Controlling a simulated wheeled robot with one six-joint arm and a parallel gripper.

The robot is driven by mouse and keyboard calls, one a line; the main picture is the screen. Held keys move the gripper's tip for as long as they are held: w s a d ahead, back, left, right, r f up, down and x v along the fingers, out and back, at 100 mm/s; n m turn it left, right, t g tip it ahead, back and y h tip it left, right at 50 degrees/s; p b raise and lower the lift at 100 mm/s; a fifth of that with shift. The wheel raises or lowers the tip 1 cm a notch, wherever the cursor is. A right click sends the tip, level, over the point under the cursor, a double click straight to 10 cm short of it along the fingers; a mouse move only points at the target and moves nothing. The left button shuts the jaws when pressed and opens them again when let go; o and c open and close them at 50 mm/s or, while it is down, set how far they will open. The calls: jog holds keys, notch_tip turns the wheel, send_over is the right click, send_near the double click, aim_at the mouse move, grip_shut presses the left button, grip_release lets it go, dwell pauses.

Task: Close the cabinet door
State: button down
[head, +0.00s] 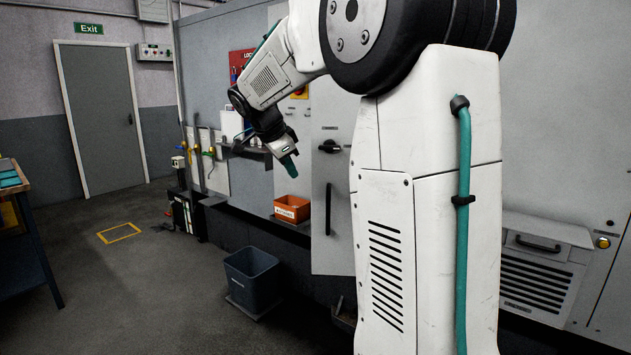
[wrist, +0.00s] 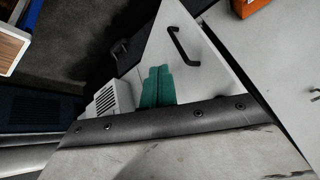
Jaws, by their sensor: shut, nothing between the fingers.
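The cabinet door (head: 341,210) is a pale grey panel with a long black handle (head: 328,209), partly hidden behind my arm in the head view. Its lower edge hangs in front of the dark base, so it appears to stand out from the cabinet front; how far is hard to tell. In the wrist view the door (wrist: 210,70) and its black handle (wrist: 184,47) lie beyond my fingers. My gripper (head: 289,162) has teal fingers and is shut and empty, left of the door and above the handle. Its shut fingers (wrist: 158,86) overlap the door in the wrist view; contact cannot be told.
An orange bin (head: 292,208) sits on a low ledge left of the door. A dark waste bin (head: 252,277) stands on the floor in front. A blue-framed bench (head: 30,230) is at far left. The floor between bench and bin is clear.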

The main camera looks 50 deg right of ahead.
aim_at(317, 180)
jog(key=w+d+f+m, duration=0.1)
jog(key=w+d+f, duration=0.1)
jog(key=d, duration=0.3)
jog(key=w+d+f+m, duration=0.2)
jog(key=d+f, duration=0.2)
jog(key=d, duration=0.2)
jog(key=w+d+f+m+h, duration=0.1)
jog(key=w+d+f+m, duration=0.1)
jog(key=d, duration=0.4)
jog(key=shift+w+f+g, duration=0.1)
jog(key=shift+f+g, duration=0.2)
jog(key=shift+f, duration=0.15)
jog(key=shift+w+d, duration=0.3)
jog(key=shift+d, duration=0.05)
